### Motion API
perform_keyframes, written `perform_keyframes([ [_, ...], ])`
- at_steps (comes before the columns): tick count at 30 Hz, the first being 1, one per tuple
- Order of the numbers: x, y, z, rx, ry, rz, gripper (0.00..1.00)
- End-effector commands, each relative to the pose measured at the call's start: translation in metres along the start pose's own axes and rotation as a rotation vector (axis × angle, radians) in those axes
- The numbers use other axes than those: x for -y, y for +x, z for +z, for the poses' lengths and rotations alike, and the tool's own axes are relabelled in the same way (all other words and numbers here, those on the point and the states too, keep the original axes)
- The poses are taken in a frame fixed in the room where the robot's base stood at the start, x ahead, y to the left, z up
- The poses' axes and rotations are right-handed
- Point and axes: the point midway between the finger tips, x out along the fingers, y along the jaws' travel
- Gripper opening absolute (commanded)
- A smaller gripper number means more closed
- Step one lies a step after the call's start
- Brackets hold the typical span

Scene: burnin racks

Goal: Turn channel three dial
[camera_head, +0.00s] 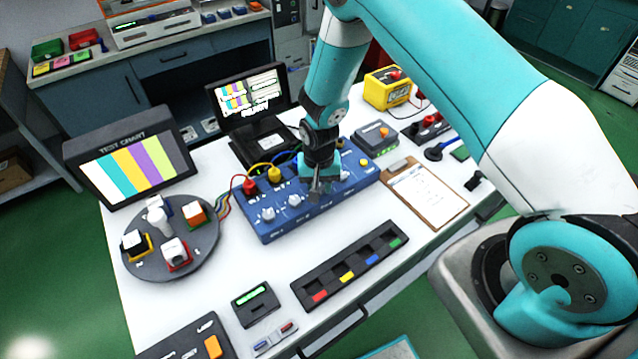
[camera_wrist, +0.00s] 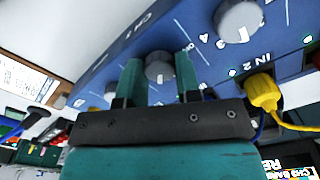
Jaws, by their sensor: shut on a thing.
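A blue channel box (camera_head: 275,233) stands on the white bench with a row of white dials along its front. My gripper (camera_head: 316,193) reaches down from above onto the third dial from the left. In the wrist view the two green fingers close around the grey-white channel three dial (camera_wrist: 159,65), one on each side. The fingers hide part of its rim, and I cannot read its setting. Left of it in the head view are the channel one dial (camera_head: 268,214) and channel two dial (camera_head: 294,200). The channel four dial (camera_head: 343,174) is just right of my gripper.
A yellow plug (camera_wrist: 262,90) sits in IN 2, near my gripper. A monitor (camera_head: 250,90) and test chart screen (camera_head: 135,160) stand behind. A round plate (camera_head: 150,270) with cubes is left, a clipboard (camera_head: 425,195) right. A black tray (camera_head: 335,275) lies in front.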

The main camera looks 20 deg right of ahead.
Motion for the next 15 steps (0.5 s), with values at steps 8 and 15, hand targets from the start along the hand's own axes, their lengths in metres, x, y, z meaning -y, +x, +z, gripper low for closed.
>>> perform_keyframes([
  [8,0.0007,0.0006,-0.0005,-0.001,-0.071,-0.002,0.08],
  [15,0.0008,0.0017,-0.0005,-0.002,-0.241,-0.002,0.08],
])
